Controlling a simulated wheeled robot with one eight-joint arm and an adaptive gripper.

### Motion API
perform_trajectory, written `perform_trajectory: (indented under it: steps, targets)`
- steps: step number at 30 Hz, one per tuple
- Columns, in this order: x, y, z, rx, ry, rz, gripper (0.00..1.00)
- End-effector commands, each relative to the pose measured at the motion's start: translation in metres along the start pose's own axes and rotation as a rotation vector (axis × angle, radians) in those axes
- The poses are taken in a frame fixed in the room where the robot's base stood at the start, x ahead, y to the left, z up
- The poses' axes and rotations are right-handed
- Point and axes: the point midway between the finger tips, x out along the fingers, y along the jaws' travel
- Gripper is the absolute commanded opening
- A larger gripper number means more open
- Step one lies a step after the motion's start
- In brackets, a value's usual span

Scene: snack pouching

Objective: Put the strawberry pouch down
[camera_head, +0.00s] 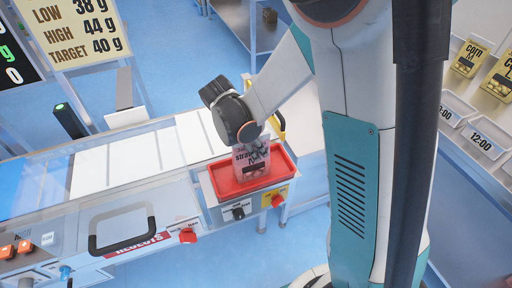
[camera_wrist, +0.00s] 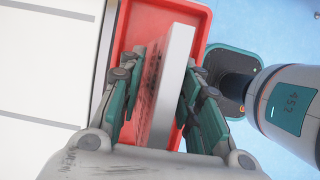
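The strawberry pouch (camera_head: 243,166) is pale pink with dark print and stands upright over the red tray (camera_head: 232,192). My gripper (camera_head: 253,147) is above it, with the fingers around its upper part. I cannot tell whether the pouch bottom touches the tray floor.
The tray sits at the right end of a white conveyor machine (camera_head: 110,165) with red knobs and a dark handle (camera_head: 122,237). A shelf on the right holds yellow-labelled packs (camera_head: 470,58) and white bins (camera_head: 486,138). Blue floor lies around.

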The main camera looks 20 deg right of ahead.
Motion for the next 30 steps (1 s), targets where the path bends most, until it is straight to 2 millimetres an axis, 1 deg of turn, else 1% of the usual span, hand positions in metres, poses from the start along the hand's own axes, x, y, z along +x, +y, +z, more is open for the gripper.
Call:
perform_trajectory:
  steps: [10, 14, 17, 24, 27, 30]
  targets:
    - [-0.001, 0.000, 0.000, 0.000, 0.000, 0.000, 0.44]
    - [-0.009, 0.000, 0.002, -0.001, 0.000, 0.000, 0.44]
    - [-0.025, 0.000, 0.002, -0.001, 0.000, 0.000, 0.44]
    - [-0.076, 0.000, 0.002, -0.001, 0.000, 0.001, 0.44]
    - [-0.094, 0.000, 0.002, -0.002, 0.000, 0.001, 0.44]
    - [-0.108, 0.000, 0.002, -0.001, 0.000, 0.001, 0.44]
